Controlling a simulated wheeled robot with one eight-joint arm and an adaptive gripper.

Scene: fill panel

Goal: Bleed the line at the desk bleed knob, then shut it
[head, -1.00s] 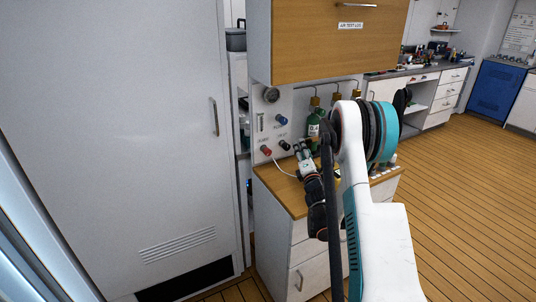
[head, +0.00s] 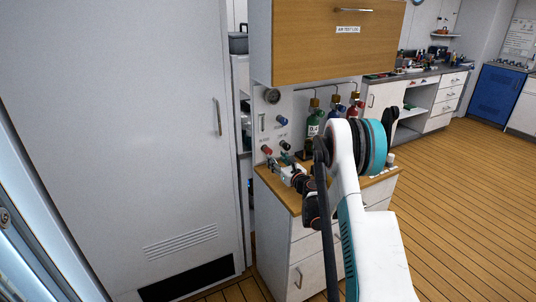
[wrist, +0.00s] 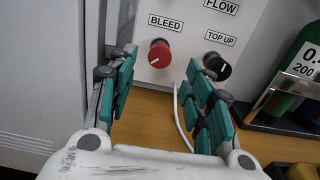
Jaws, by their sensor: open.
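The red bleed knob (wrist: 160,53) sits on the white panel under a "BLEED" label, with a white mark on its face. It also shows as a small red knob in the head view (head: 267,150). My gripper (wrist: 157,75) is open and empty, its teal-padded fingers pointing at the panel, one on each side of the red knob in the wrist view. The knob appears beyond the fingertips; I cannot tell the exact gap. In the head view my gripper (head: 281,167) is low over the desk, just in front of the panel.
A black "TOP UP" knob (wrist: 216,66) is right of the red one, near the right finger. A blue knob (head: 282,120) and a gauge (head: 272,96) are higher up. A white hose (wrist: 182,118) hangs to the wooden desktop (wrist: 150,104). A green bottle (wrist: 296,75) stands at right.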

